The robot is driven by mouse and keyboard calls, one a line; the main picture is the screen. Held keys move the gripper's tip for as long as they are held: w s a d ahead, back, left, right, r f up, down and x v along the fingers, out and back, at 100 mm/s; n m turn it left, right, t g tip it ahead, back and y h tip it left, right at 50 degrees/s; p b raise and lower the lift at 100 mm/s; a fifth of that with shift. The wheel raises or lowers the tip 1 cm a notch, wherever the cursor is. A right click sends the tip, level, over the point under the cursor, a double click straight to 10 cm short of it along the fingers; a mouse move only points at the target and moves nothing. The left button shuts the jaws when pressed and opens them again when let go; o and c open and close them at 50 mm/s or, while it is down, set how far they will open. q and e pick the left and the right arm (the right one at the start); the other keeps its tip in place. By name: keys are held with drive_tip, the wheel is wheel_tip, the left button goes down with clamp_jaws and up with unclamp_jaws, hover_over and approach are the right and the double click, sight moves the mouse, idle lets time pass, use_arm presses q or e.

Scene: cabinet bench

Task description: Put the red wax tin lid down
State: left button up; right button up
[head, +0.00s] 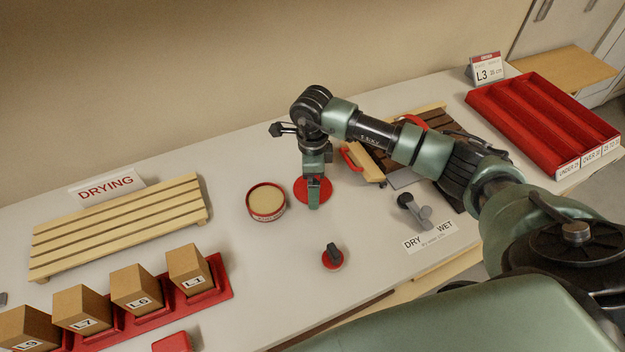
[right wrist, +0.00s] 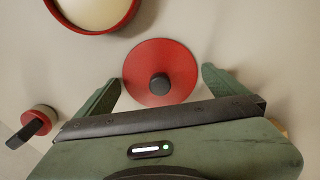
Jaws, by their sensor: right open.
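The red wax tin lid (head: 301,190) is a flat red disc lying on the bench top. In the right wrist view the lid (right wrist: 178,62) shows a dark round knob at its middle. My right gripper (head: 314,200) is over the lid; in the wrist view its two fingers (right wrist: 160,88) stand apart on either side of the lid's near part, not closed on the knob. The open wax tin (head: 266,203), red with pale wax inside, stands just left of the lid and shows in the wrist view (right wrist: 95,10). My left gripper is not in view.
A small red piece with a dark handle (head: 333,256) stands in front. A DRYING rack (head: 120,228) and a red tray with labelled boxes (head: 222,287) are at left.

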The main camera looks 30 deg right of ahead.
wheel_tip(320, 180, up, 12)
drive_tip(key=b, duration=0.3)
drive_tip(key=shift+r+b, duration=0.15)
drive_tip(key=shift+b, duration=0.2)
